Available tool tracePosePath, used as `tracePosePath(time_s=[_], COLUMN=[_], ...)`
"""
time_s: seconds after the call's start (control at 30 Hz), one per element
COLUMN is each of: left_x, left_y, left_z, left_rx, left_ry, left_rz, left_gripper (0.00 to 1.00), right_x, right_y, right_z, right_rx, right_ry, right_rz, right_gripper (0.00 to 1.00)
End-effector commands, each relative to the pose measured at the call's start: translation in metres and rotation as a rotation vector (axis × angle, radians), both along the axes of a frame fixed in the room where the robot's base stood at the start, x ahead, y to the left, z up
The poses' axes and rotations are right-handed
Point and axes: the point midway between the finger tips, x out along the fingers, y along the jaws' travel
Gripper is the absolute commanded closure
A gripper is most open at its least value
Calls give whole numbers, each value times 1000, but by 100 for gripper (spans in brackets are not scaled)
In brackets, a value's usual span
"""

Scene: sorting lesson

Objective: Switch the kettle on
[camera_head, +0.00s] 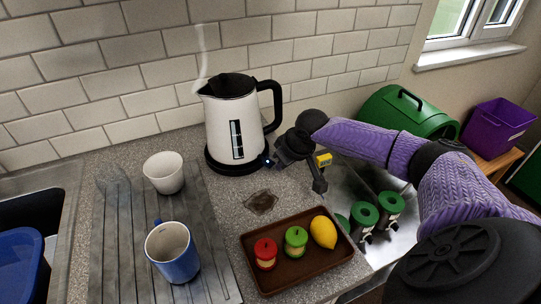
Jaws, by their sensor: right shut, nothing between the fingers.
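The white kettle (236,112) with a black lid, black handle and dark water window stands upright on its black base (222,163) near the tiled wall. A faint wisp of steam rises above its spout. My right gripper (271,161) is shut and empty, at the kettle's lower right side by the base. A small bluish light shows at its tip; the switch itself is hidden or too small to make out, and I cannot tell whether the fingertips touch it. My left gripper is not in view.
A brown tray (284,286) with a red and a green apple-like item and a lemon (323,232) lies in front. A white cup (164,172) and blue mug (172,252) stand on the ribbed drainer. Green-topped items, a green bin (408,118) and purple box (497,127) are right.

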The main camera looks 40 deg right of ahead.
Motion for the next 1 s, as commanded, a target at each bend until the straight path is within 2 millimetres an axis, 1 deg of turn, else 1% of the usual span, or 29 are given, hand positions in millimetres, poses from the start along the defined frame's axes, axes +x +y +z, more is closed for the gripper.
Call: tracePosePath(time_s=[0.07,0.33,0.5,0.63,1.0], left_x=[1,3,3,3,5], left_y=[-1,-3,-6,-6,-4], left_z=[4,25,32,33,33], left_rx=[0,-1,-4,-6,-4], left_ry=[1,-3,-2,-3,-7], left_rz=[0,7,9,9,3], left_gripper=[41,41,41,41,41], right_x=[-3,-28,-39,-43,-43], right_y=[-1,-1,-1,0,0], right_z=[8,61,83,89,89], right_rx=[-1,-4,-1,-1,0], right_ry=[-1,-1,0,1,0], right_rz=[0,1,0,0,0], right_gripper=[100,100,100,100,100])
